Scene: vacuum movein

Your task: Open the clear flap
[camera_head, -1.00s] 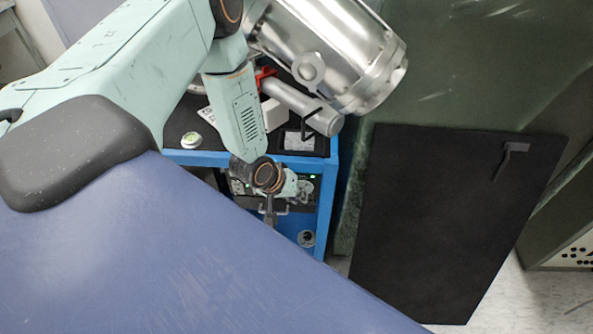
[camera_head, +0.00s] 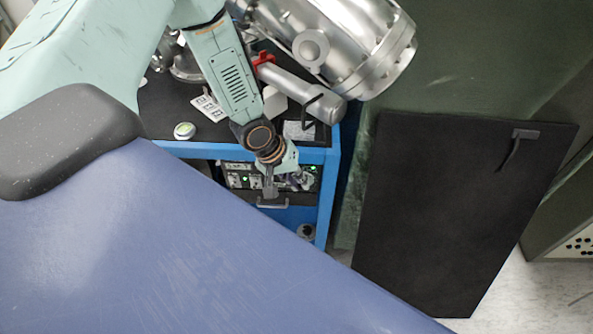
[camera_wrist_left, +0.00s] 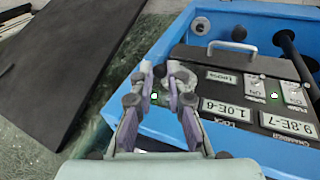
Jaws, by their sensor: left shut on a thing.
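A dark control panel (camera_wrist_left: 240,90) with number labels sits in the blue cart (camera_wrist_left: 185,20). It also shows under the cart's top in the head view (camera_head: 238,180). My left gripper (camera_wrist_left: 163,82) is at the panel's left end in the wrist view, beside a small green light. It is shut on a small pale, see-through piece that looks like the clear flap (camera_wrist_left: 178,74); its outline is hard to make out. In the head view my left gripper (camera_head: 290,178) is small, in front of the panel, with its fingertips partly hidden. My right gripper is not in view.
A large steel cylinder (camera_head: 335,45) hangs over the cart top. A black board (camera_head: 450,210) stands to the right. Open floor (camera_head: 530,295) lies beyond it.

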